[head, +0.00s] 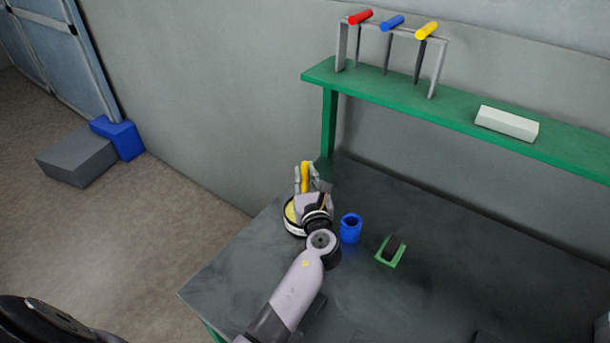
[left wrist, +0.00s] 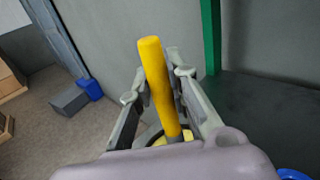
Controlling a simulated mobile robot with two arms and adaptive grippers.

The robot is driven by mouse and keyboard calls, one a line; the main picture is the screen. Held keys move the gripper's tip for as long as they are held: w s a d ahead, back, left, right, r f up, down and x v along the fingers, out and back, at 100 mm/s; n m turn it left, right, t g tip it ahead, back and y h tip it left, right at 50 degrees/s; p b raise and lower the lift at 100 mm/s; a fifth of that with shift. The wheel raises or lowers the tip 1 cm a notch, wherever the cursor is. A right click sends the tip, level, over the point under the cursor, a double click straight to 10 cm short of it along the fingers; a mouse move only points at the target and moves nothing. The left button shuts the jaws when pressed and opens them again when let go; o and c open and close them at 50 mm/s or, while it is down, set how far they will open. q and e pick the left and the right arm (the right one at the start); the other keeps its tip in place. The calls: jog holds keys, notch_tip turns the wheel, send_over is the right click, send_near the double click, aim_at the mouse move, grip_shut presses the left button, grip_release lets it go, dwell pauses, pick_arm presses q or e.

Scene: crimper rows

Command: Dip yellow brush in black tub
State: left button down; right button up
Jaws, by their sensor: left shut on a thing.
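My left gripper (head: 307,178) is shut on an upright yellow brush handle (head: 304,172). The handle also stands between the fingers in the left wrist view (left wrist: 158,85), and its grey lower part goes down behind my wrist. Below and behind the gripper is a round tub (head: 290,222) with a dark and pale side and yellow inside. In the left wrist view part of its dark rim and yellow inside shows at the foot of the brush. The brush's lower end is hidden, so I cannot tell whether it touches the contents. My right gripper is not in view.
A blue cup (head: 350,229) stands just right of the tub, and a green holder (head: 385,261) with a dark block is further right. A green shelf (head: 400,103) above carries a rack with red, blue and yellow handles and a white block (head: 507,123). The table's front is largely clear.

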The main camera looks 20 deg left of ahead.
aim_at(305, 163)
pick_arm(q)
jog(key=shift+f+b, duration=0.3)
jog(key=shift+f, duration=0.05)
jog(key=shift+f, duration=0.15)
dwell(0.8)
notch_tip(305, 163, up, 7)
jog(key=p, duration=0.7)
dwell(0.7)
